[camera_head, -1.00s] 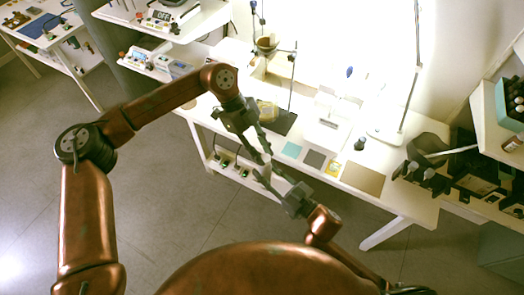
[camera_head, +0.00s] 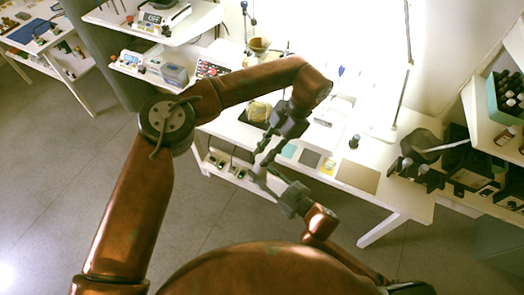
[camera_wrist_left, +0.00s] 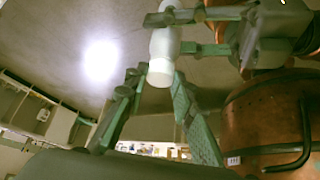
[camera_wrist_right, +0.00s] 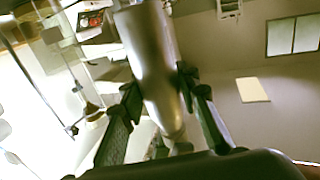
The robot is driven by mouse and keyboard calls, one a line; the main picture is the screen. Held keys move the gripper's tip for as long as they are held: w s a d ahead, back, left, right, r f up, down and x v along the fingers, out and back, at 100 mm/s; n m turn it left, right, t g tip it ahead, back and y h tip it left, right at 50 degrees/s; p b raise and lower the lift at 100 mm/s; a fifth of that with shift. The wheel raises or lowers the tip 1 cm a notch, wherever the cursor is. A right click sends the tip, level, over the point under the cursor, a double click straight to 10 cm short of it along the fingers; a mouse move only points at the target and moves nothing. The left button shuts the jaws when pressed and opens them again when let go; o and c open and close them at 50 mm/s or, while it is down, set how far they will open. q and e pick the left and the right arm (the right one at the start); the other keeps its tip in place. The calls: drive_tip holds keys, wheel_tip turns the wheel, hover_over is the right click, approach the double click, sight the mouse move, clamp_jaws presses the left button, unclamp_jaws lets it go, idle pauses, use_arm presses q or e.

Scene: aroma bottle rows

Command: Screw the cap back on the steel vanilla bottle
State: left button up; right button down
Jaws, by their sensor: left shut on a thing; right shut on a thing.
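My left gripper (camera_head: 262,158) and my right gripper (camera_head: 258,178) are close together in the middle of the head view, in front of the table. In the right wrist view my right gripper (camera_wrist_right: 160,95) is shut on the steel bottle (camera_wrist_right: 150,55), a grey cylinder that narrows toward the lower end. In the left wrist view the bottle (camera_wrist_left: 165,42) looks pale and stands between the two grippers. The left gripper's fingertips (camera_wrist_left: 158,76) close around its near end, where the cap seems to be. Whether cap and neck touch is hard to tell.
The white table (camera_head: 400,205) behind the grippers holds a dark stand base, coloured mats and a small dark-topped bottle (camera_head: 354,142). A black rack (camera_head: 470,180) and a shelf with a green crate (camera_head: 505,95) are at the right. Open floor lies at the left.

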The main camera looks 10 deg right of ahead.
use_arm(q)
drive_tip(key=m+t, duration=0.1)
drive_tip(key=m, duration=0.1)
drive_tip(key=m+t, duration=0.1)
drive_tip(key=m, duration=0.1)
drive_tip(key=m+t, duration=0.1)
drive_tip(key=m, duration=0.1)
drive_tip(key=shift+s, duration=0.3)
drive_tip(key=m+t, duration=0.2)
drive_tip(key=m, duration=0.1)
drive_tip(key=m+h, duration=0.1)
drive_tip(key=m, duration=0.1)
drive_tip(key=shift+s+a+t, duration=0.2)
drive_tip(key=shift+a+t, duration=0.05)
drive_tip(key=shift+t, duration=0.15)
drive_tip(key=o, duration=0.4)
drive_tip(key=shift+w+d, duration=0.1)
drive_tip(key=shift+d, duration=0.05)
drive_tip(key=o, duration=0.4)
drive_tip(key=v, duration=1.2)
